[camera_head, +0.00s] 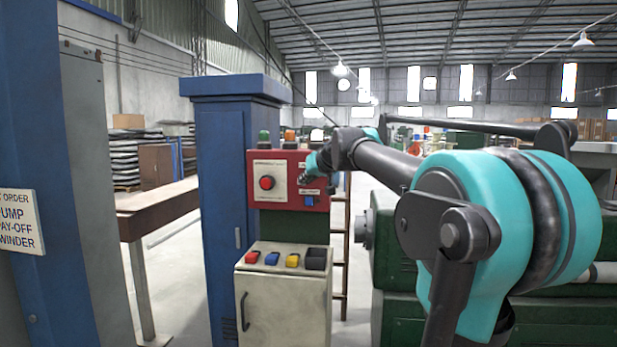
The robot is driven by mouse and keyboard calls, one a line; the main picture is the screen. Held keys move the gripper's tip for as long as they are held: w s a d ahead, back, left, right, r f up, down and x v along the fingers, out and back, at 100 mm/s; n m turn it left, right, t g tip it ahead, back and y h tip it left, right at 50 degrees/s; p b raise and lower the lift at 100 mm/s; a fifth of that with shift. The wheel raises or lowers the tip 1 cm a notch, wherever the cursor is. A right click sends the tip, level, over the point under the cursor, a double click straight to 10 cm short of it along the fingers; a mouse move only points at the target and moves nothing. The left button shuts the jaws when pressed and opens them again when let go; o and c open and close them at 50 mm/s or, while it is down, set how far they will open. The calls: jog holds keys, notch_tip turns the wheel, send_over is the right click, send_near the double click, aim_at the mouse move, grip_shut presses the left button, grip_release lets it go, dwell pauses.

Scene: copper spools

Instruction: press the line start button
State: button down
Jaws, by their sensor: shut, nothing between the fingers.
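A red control panel (282,159) stands in the middle of the view, with a big red button (266,183) on a pale plate at its left. My gripper (305,179) is small and dark at the panel's right half, at the end of my arm; it looks shut and empty. I cannot tell whether it touches the panel, and it hides part of that side. A blue piece (309,201) shows below it. Below the panel, a pale cabinet (284,300) carries a red button (252,257), a blue button (272,258), a yellow button (292,260) and dark ones. No button label is readable.
A sign (17,222) at the left reads "ORDER", "PUMP", "PAY-OFF", "WINDER", partly cut off. A tall blue cabinet (222,170) stands behind the panel's left. Green machinery (390,240) fills the right. Open floor (178,255) shows between the brown bench and the blue cabinet.

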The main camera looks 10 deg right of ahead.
jog(key=w+d, duration=0.2)
jog(key=w, duration=0.6)
jog(key=shift+w+d, duration=0.2)
jog(key=shift+d, duration=0.2)
jog(key=shift+w, duration=0.1)
dwell(1.2)
jog(key=shift+w+d, duration=0.1)
jog(key=shift+w, duration=0.2)
jog(key=shift+w+d, duration=0.15)
jog(key=shift+w, duration=0.25)
dwell(0.8)
jog(key=shift+s, duration=0.1)
jog(key=shift+s+a, duration=0.3)
jog(key=shift+s, duration=0.4)
jog(key=shift+s+a, duration=0.25)
jog(key=shift+s, duration=0.55)
jog(key=shift+s+a, duration=0.25)
jog(key=shift+s, duration=0.55)
jog(key=shift+s+a, duration=0.25)
jog(key=shift+s, duration=0.55)
